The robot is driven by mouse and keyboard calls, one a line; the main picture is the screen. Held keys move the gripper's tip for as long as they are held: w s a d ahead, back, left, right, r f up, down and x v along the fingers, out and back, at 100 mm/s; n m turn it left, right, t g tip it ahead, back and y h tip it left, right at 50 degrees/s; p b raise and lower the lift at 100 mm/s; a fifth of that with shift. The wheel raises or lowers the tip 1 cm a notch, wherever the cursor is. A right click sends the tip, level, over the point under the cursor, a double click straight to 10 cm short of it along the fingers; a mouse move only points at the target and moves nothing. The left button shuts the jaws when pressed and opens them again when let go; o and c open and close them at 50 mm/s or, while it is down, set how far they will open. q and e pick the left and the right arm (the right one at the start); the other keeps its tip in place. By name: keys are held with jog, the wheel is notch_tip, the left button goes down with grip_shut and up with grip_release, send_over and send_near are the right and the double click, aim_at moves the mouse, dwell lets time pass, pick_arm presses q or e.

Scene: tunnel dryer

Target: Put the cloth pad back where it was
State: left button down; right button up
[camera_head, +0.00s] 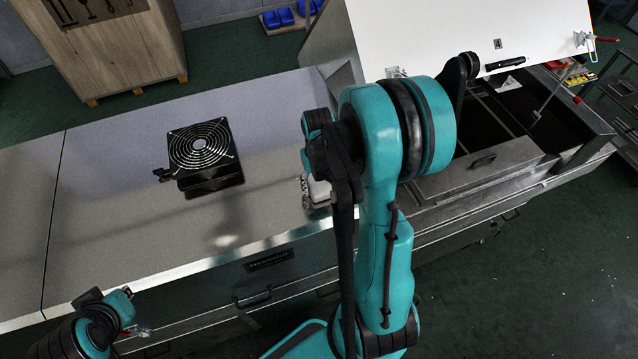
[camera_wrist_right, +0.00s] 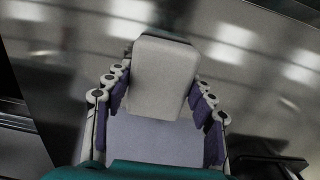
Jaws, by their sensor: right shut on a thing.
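The cloth pad (camera_wrist_right: 165,75), a pale grey rounded block, sits between the fingers of my right gripper (camera_wrist_right: 160,92) in the right wrist view. The fingers are shut on its two sides. In the head view a pale bit of the pad (camera_head: 320,190) shows beside my right arm, over the front part of the counter; the arm hides the rest. My left gripper (camera_head: 131,318) is at the lower left, in front of the counter edge and away from the pad. Its fingers are too small and turned to read.
A black fan (camera_head: 203,150) stands on the grey counter (camera_head: 110,200), with free room around it. To the right is an open metal bay (camera_head: 485,125) under a raised white lid (camera_head: 450,35). A wooden cabinet (camera_head: 115,50) stands behind.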

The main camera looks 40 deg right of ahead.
aim_at(319, 183)
jog(key=o, duration=1.2)
jog(key=shift+f, duration=0.1)
jog(key=shift+o, duration=0.6)
jog(key=shift+w, duration=0.15)
jog(key=shift+r+p, duration=0.25)
jog(key=shift+p, duration=0.05)
notch_tip(319, 183, up, 10)
jog(key=r, duration=0.1)
jog(key=s+a+r+n+t, duration=0.1)
jog(key=s+a+r+t, duration=0.1)
jog(key=a, duration=0.6)
jog(key=s+a+r+n+t, duration=0.2)
jog(key=a+t, duration=0.3)
jog(key=a, duration=0.3)
jog(key=shift+s+r+n, duration=0.3)
jog(key=shift+s+r, duration=0.3)
